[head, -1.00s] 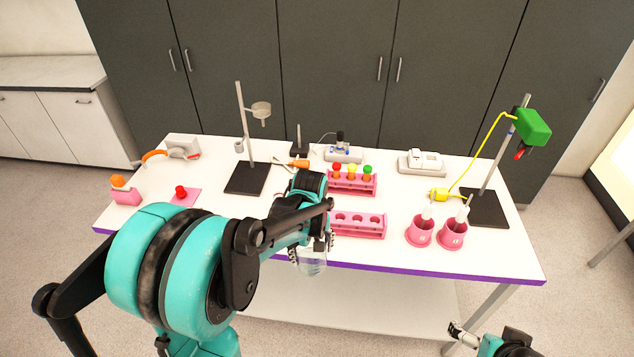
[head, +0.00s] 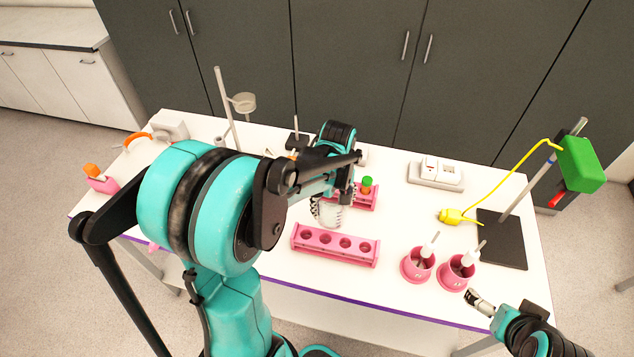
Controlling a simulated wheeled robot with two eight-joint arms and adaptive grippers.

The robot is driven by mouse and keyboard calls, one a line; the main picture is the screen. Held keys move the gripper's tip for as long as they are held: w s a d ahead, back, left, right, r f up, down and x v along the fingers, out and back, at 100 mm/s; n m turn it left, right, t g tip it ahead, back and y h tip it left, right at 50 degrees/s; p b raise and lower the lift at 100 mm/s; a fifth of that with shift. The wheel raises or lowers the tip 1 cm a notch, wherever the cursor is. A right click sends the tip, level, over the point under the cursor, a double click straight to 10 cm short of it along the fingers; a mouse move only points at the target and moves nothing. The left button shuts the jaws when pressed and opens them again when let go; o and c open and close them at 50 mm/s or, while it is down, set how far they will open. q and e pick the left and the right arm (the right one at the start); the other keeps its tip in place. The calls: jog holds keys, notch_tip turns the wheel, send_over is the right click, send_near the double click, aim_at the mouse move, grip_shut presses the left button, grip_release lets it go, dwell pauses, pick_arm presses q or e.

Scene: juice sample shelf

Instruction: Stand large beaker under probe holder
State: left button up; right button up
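The large clear beaker (head: 329,214) is in the fingers of my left gripper (head: 334,200). It appears upright over the table, just behind the front pink rack; its height above the top is hard to tell. The green probe holder (head: 580,164) is clamped to a rod at the right, with a red part (head: 557,199) and a yellow cable. Its dark base plate (head: 502,238) is on the table below, well to the right of the beaker. My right gripper (head: 474,296) is low at the front right, near the table edge, and looks empty; its opening is unclear.
An empty pink rack (head: 335,246) is at the front middle. Two pink cups (head: 417,266) with white-handled tools stand at the front right, before the base plate. A yellow plug (head: 452,217) and a white device (head: 436,174) lie behind. A ring stand (head: 226,104) is at the left.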

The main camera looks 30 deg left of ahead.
pick_arm(q)
jog(key=shift+a+f, duration=0.1)
jog(key=shift+a, duration=0.25)
jog(key=shift+w+a+f+b, duration=0.4)
jog(key=shift+w+a+f, duration=0.3)
jog(key=shift+a+f, duration=1.05)
jog(key=shift+w+a+f+b, duration=0.45)
jog(key=shift+w+a+f, duration=0.25)
jog(key=shift+a+f, duration=1.05)
jog(key=shift+w+a+f+b, duration=0.4)
jog(key=shift+w+a+f, duration=0.3)
jog(key=shift+a+f, duration=1.05)
jog(key=shift+d, duration=0.2)
jog(key=shift+f, duration=0.1)
jog(key=o, duration=1.5)
jog(key=shift+f, duration=0.1)
